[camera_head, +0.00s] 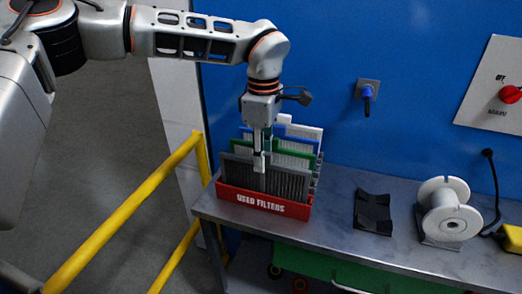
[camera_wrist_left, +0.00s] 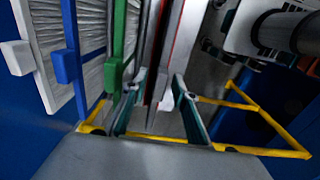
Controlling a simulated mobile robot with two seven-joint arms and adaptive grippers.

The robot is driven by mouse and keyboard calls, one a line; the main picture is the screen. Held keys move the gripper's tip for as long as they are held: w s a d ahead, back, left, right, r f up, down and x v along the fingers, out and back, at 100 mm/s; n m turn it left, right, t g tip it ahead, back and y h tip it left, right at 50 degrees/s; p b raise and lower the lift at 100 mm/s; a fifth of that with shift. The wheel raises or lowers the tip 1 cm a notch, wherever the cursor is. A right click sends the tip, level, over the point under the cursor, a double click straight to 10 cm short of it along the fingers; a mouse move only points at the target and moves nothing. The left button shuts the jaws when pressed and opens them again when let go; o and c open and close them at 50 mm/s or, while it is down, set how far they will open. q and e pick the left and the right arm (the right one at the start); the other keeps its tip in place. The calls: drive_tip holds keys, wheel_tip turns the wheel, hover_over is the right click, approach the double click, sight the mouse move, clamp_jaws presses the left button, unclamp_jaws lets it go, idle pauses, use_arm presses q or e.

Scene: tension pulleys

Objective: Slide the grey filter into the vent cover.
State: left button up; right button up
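The grey filter (camera_head: 287,183) stands upright at the front of a red bin (camera_head: 227,195) labelled "USED FILTERS" on the bench. My left gripper (camera_head: 260,162) points down at its upper part, from above. In the left wrist view the fingers (camera_wrist_left: 160,110) are spread apart, and the thin grey filter edge (camera_wrist_left: 154,70) shows between them, with gaps visible. Whether a finger touches it, I cannot tell. Green (camera_head: 297,158), blue (camera_head: 300,145) and white (camera_head: 312,132) filters stand behind it. I cannot make out a vent cover. My right gripper is not in view.
The bench (camera_head: 335,215) also carries a black cradle (camera_head: 373,212), a white spool (camera_head: 448,210) and a yellow object (camera_head: 513,238) at the right edge. A blue wall with a blue-handled fitting (camera_head: 367,95) stands behind. A yellow rail (camera_head: 130,208) runs at the left.

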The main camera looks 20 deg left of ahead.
sight(263, 175)
use_arm(q)
drive_tip(key=shift+f, duration=3.1)
clamp_jaws()
